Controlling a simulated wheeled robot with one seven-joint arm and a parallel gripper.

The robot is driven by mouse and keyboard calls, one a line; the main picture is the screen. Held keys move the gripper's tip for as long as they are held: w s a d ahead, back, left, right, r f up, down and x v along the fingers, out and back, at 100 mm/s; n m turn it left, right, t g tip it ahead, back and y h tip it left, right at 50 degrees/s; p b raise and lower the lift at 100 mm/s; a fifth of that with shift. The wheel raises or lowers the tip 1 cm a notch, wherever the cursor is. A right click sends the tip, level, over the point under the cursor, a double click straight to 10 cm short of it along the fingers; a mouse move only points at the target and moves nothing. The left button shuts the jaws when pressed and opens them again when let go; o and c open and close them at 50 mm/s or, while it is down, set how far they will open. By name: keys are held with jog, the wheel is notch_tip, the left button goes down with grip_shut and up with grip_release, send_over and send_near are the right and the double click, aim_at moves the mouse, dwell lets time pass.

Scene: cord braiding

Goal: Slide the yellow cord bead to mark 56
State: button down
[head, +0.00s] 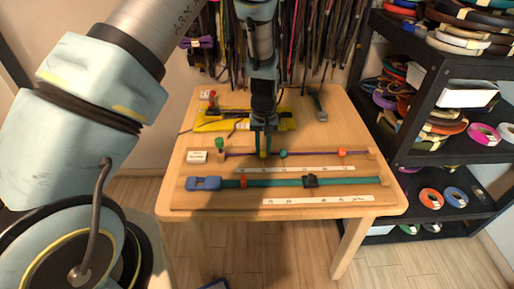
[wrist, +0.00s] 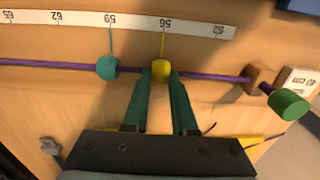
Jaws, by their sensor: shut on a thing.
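The yellow cord bead (head: 263,154) sits on a thin purple cord (head: 315,153) on the wooden board; it also shows in the wrist view (wrist: 161,69). My gripper (wrist: 161,75) is shut on it, a fingertip on each side. A yellow pointer line runs from the bead to the white scale strip (wrist: 85,19), meeting it at the label that appears to read 56. The strip's labels are upside down in the wrist view. A teal bead (wrist: 107,67) sits just left of the left fingertip in that view, its own line near 59.
An orange bead (head: 342,152) is farther right on the cord. A green knob (head: 219,143) is at the cord's left end. A teal strap (head: 275,182) with a blue buckle (head: 203,183) lies in front. A yellow tray (head: 213,123) and a hammer-like tool (head: 318,103) lie behind.

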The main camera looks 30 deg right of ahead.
jog(key=c, duration=0.7)
grip_release()
notch_tip(320, 180, up, 11)
jog(key=b, duration=0.2)
jog(key=shift+b, duration=0.3)
jog(key=w+a+r+n, duration=0.15)
jog(key=a+r, duration=0.25)
jog(key=a, duration=0.9)
jog(key=w+a+r+n, duration=0.1)
jog(key=w+a+r, duration=0.15)
jog(key=a, duration=1.05)
jog(key=shift+n+t, duration=0.65)
jog(key=shift+t, duration=0.15)
jog(key=s+a, duration=0.2)
jog(key=a, duration=0.1)
jog(key=s+a+r, duration=0.1)
jog(key=s+a, duration=0.1)
jog(key=a, duration=0.2)
jog(key=s+a+r, duration=0.1)
jog(key=a, duration=0.2)
jog(key=shift+s+a, duration=0.2)
jog(key=shift+s, duration=0.2)
